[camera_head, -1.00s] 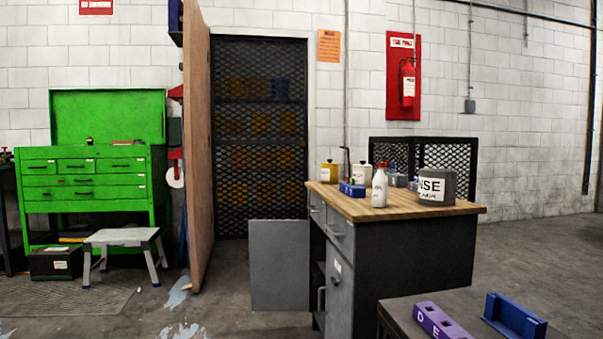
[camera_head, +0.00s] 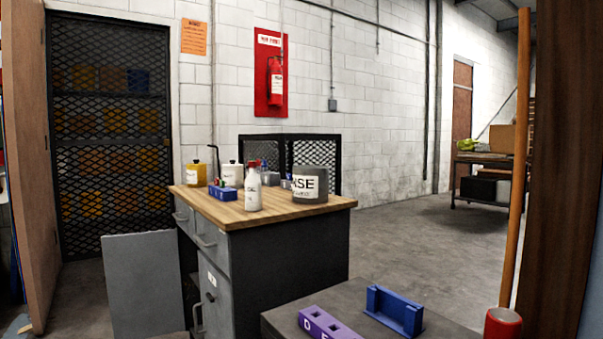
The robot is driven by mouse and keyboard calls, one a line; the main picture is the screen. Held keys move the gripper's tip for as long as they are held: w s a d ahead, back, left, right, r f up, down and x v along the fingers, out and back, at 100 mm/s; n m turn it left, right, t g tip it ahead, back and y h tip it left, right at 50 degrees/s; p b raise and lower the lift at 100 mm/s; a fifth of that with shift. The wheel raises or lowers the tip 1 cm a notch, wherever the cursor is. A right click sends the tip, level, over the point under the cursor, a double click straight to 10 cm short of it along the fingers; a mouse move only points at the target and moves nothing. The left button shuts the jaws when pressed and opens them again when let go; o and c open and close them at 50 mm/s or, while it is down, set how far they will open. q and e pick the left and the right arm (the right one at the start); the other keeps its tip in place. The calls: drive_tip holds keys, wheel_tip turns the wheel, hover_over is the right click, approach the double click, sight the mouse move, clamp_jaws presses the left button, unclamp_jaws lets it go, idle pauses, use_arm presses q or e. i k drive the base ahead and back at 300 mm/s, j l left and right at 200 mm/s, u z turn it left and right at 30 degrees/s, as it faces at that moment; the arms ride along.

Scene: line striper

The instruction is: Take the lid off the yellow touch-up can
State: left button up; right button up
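A yellow can (camera_head: 196,174) with a white label stands at the back left corner of the wooden-topped workbench (camera_head: 270,211). It is small and far off, and I cannot make out its lid clearly. A white can (camera_head: 232,174) with a dark top stands to its right. Neither of my grippers shows in the head view.
On the bench are a blue block (camera_head: 222,194), a white bottle (camera_head: 252,190) and a grey drum (camera_head: 310,185). A grey door panel (camera_head: 146,283) stands out at its left. A nearer dark table (camera_head: 290,318) holds a purple block (camera_head: 326,325) and a blue holder (camera_head: 394,310).

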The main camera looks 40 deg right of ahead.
sight(196, 175)
drive_tip(key=i+j+z, duration=0.15)
drive_tip(key=z, duration=0.25)
drive_tip(key=i+j+z, duration=0.5)
drive_tip(key=z, duration=0.35)
drive_tip(key=j, duration=0.1)
